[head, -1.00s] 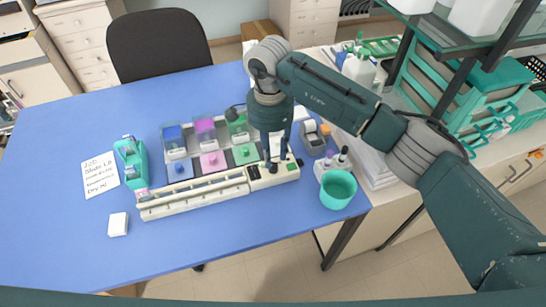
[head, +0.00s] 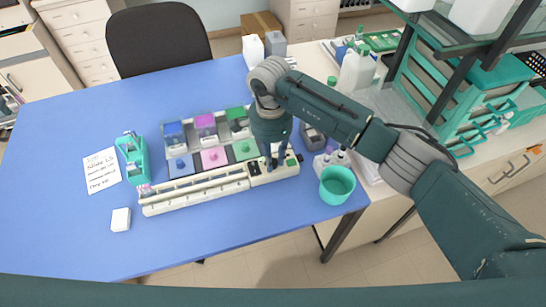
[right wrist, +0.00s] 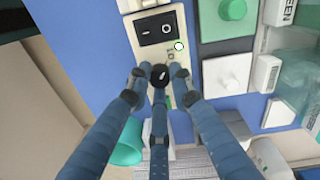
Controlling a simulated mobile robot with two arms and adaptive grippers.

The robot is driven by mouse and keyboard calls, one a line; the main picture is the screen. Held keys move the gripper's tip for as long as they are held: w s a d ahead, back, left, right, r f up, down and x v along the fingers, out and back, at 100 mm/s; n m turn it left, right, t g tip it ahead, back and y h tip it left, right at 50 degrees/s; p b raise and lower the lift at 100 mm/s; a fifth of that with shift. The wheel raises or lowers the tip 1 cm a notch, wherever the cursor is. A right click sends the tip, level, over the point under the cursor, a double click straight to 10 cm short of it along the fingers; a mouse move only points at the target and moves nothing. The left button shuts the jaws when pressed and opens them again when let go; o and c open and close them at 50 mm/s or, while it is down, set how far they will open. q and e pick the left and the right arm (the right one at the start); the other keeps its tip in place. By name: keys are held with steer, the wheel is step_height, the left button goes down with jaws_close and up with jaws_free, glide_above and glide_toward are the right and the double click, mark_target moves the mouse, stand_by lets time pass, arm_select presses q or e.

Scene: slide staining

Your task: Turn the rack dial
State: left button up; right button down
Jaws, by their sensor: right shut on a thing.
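The rack (head: 200,192) is a long cream unit on the blue table, with a control panel (head: 258,178) at its right end. The dial (right wrist: 160,76) is a small dark round knob with a pale mark, on the panel in the right wrist view. My right gripper (head: 271,165) points down over the panel. In the right wrist view its fingers (right wrist: 160,80) are closed around the dial, touching its sides. The head view hides most of the dial behind the fingers. My left gripper is not in view.
Blue, pink and green staining dishes (head: 212,158) stand behind the rack. A teal cup (head: 337,186) stands to the right.

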steer(key=shift+w+m+b, duration=0.1)
steer(key=shift+m+b, duration=0.3)
steer(key=shift+b, duration=0.15)
steer(key=shift+f+m+b, duration=0.15)
steer(key=shift+m+b, duration=0.45)
steer(key=shift+b, duration=0.1)
steer(key=m+b, duration=0.3)
steer(key=shift+m, duration=0.3)
steer(key=m+b, duration=0.4)
steer(key=shift+y, duration=0.3)
steer(key=m+b, duration=0.4)
steer(key=m, duration=0.1)
steer(key=shift+d+m, duration=0.1)
steer(key=shift+m, duration=0.3)
arm_select(q)
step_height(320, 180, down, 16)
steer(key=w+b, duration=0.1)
steer(key=b, duration=0.1)
steer(key=shift+b, duration=0.35)
arm_select(e)
steer(key=shift+r+m, duration=0.15)
steer(key=shift+m, duration=0.95)
steer(key=shift+r+m, duration=0.15)
steer(key=shift+m, duration=0.95)
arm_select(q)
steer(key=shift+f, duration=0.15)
arm_select(e)
steer(key=c, duration=1.9)
jaws_free()
steer(key=shift+o, duration=0.4)
